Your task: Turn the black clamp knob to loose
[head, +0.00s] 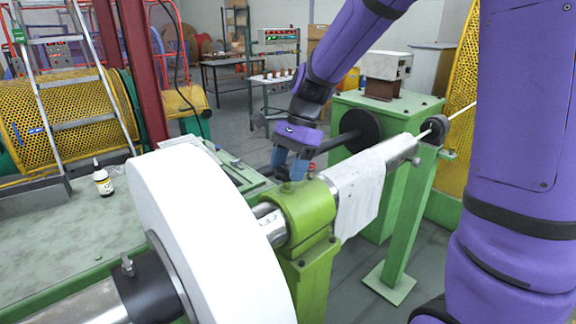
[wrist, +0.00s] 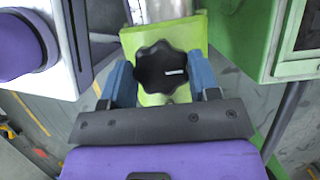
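The black clamp knob (wrist: 161,68) has a lobed rim and a short white mark on its face, which points right in the wrist view. It sits against a bright yellow-green housing (wrist: 182,34). The blue fingers of my gripper (wrist: 163,76) flank it left and right, with no clear gap to its lobes, so they look shut on it. In the head view my gripper (head: 290,162) reaches down just behind the green bearing block (head: 306,212). The knob is hidden there.
A large white disc (head: 205,235) and a metal shaft stand at front left of the block. A pale cloth (head: 357,192) hangs over the tube to its right. A small bottle (head: 103,179) stands on the green bench. A green post (head: 408,225) is at right.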

